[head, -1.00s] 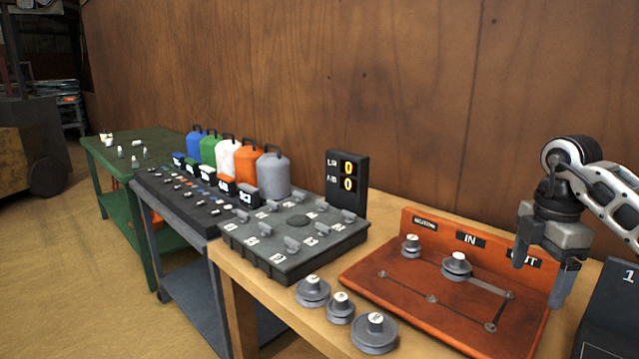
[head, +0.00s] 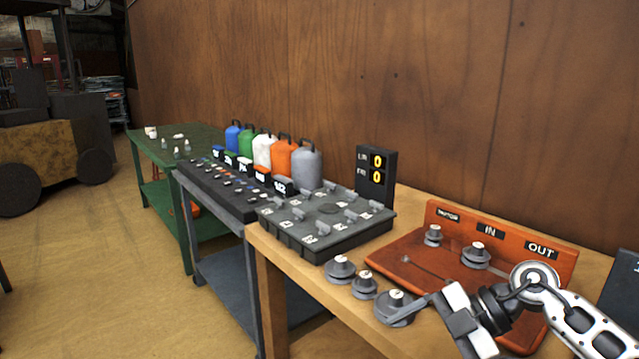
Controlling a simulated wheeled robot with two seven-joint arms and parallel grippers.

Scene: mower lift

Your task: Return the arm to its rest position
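My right gripper (head: 435,328) is at the lower right of the head view, over the front part of the orange-brown board (head: 455,289). Its fingers stand apart and point left and down, and I see nothing held between them. One finger overlaps the front grey weight (head: 395,307) in the picture; I cannot tell whether they touch. The arm comes in from the right edge and hides the board's right part. My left gripper is not in view.
Two more grey weights, (head: 340,268) and (head: 364,286), stand on the wooden table. Pulleys sit on the board near the IN label. A grey peg box (head: 330,240) and a display (head: 376,175) reading 0 and 0 stand left. Coloured canisters and a green table lie beyond.

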